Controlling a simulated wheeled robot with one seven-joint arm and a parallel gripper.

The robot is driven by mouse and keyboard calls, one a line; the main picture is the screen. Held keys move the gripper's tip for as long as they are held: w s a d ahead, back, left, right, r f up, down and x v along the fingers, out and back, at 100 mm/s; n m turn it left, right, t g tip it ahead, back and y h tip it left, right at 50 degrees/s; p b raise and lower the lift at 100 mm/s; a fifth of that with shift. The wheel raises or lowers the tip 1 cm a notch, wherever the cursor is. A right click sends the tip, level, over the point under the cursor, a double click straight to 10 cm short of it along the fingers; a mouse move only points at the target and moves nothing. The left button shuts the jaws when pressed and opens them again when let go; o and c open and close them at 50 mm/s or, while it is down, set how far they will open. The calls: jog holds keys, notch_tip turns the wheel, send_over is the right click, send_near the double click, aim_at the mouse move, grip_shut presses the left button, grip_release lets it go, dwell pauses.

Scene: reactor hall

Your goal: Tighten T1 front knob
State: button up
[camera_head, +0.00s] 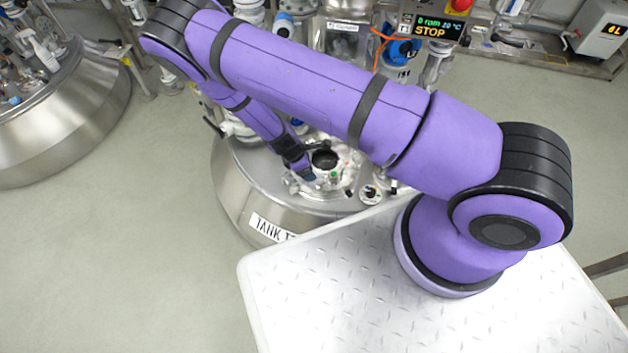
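The steel tank (228,190) stands in the middle, with a label (270,228) that reads "TANK T" before my white platform cuts it off. A round dark opening or port (325,158) sits on its lid among small white and metal fittings. My gripper (307,174) points down over the lid, just left of this port. It is dark and small in the view. I cannot tell whether its fingers are open or shut, or whether they touch a knob. The front knob cannot be singled out among the fittings and is perhaps hidden by the gripper.
A round dial-like fitting (370,194) sits on the lid's right side. A display (438,26) behind reads "0 rpm 20 °C STOP". Another steel tank (70,115) stands at the left. A grey box (603,28) is at the far right. Floor between the tanks is clear.

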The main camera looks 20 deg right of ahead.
aim_at(318, 183)
jog(key=x, duration=0.9)
jog(key=shift+f, duration=0.35)
jog(key=shift+c, duration=0.3)
jog(key=c, duration=0.9)
